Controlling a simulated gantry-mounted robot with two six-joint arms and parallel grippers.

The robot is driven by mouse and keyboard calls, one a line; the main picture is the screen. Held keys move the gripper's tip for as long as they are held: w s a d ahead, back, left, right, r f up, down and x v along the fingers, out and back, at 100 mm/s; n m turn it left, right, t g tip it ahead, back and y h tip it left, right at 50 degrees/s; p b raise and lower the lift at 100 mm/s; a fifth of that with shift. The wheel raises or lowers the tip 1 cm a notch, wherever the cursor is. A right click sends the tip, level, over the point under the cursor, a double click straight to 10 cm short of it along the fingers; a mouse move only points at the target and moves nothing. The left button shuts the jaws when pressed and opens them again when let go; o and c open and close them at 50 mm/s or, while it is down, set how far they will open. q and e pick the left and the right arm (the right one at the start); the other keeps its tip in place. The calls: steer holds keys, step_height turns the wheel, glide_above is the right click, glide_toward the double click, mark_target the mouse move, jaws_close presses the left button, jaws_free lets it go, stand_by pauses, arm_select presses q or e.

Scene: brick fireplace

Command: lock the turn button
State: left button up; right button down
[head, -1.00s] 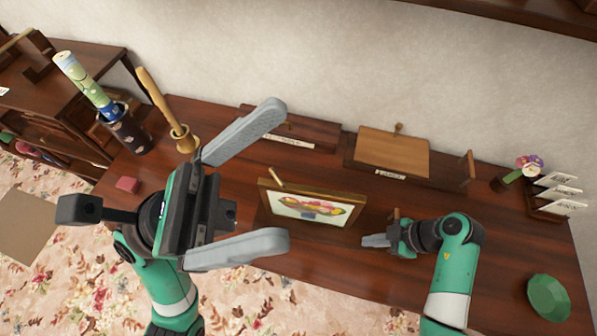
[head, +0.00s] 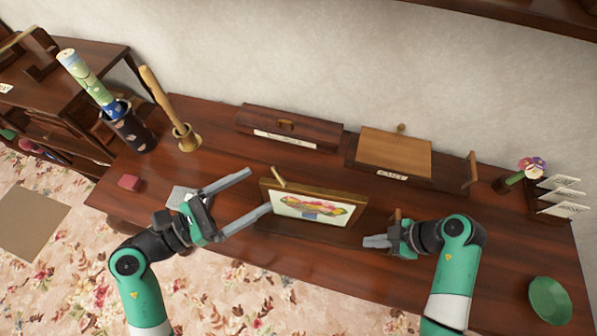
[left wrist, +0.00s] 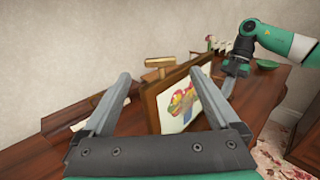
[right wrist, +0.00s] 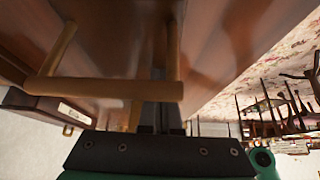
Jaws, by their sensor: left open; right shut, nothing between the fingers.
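My left gripper (head: 259,190) is open and empty at the frame's left side. In the left wrist view the frame's edge and the wooden piece appear between its fingers (left wrist: 160,76). My right gripper (head: 373,241) is shut and empty, low at the frame's right. In the right wrist view a wooden bar (right wrist: 100,88) shows near its fingers.
A dark lidded box (head: 290,128) and a box with a light lid (head: 395,153) stand behind. A wooden post (head: 470,170), a flower pot (head: 503,184) and a green bowl (head: 549,299) are to the right. A pestle in a mortar (head: 187,139) and a red block (head: 129,182) are left.

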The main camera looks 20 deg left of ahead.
mark_target(279, 174)
arm_select(q)
steer(key=x, duration=0.7)
arm_select(e)
steer(key=shift+s+f, duration=0.15)
steer(key=shift+f, duration=0.1)
arm_select(q)
steer(key=c, duration=1.4)
arm_select(e)
steer(key=shift+d, duration=0.1)
